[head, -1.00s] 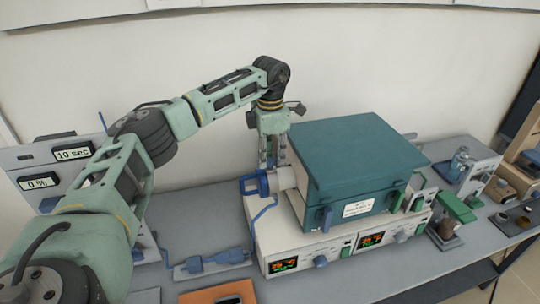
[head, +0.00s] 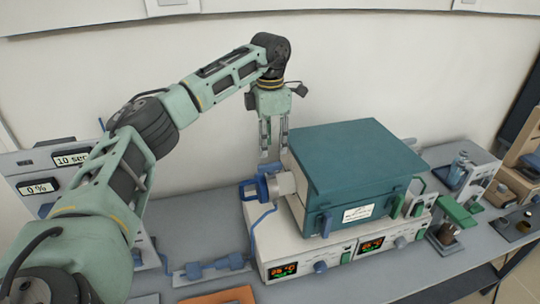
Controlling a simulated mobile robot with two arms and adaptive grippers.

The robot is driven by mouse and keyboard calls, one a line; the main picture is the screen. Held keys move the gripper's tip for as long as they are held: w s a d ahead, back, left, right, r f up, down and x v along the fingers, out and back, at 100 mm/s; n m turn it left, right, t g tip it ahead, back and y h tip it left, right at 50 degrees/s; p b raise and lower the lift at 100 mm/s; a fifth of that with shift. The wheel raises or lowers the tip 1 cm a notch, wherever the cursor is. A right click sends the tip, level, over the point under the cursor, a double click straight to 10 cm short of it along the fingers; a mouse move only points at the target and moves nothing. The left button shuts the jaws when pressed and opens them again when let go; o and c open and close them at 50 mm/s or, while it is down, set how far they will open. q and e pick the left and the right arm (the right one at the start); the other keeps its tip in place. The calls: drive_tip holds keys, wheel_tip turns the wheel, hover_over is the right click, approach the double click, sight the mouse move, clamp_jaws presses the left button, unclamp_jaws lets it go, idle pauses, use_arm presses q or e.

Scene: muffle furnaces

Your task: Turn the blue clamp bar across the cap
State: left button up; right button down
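The blue clamp bar (head: 262,187) sits at the left end of the teal furnace (head: 352,160), beside a pale round cap (head: 284,183). Its exact angle across the cap is hard to tell at this size. My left gripper (head: 274,153) points down above the clamp bar and cap, behind the furnace's left edge. Its two fingers are apart, with nothing seen between them. It appears clear of the clamp bar. My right gripper is not in view.
The furnace stands on a white control unit (head: 345,252) with lit displays. A blue tube (head: 252,226) runs from the clamp area to blue fittings (head: 213,267) on the grey bench. A panel with readouts (head: 40,175) stands at left. Glassware and green holders (head: 458,212) stand at right.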

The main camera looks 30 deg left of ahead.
use_arm(q)
wheel_tip(320, 180, up, 6)
drive_tip(key=shift+f, duration=0.25)
drive_tip(key=shift+f, duration=0.1)
idle(0.6)
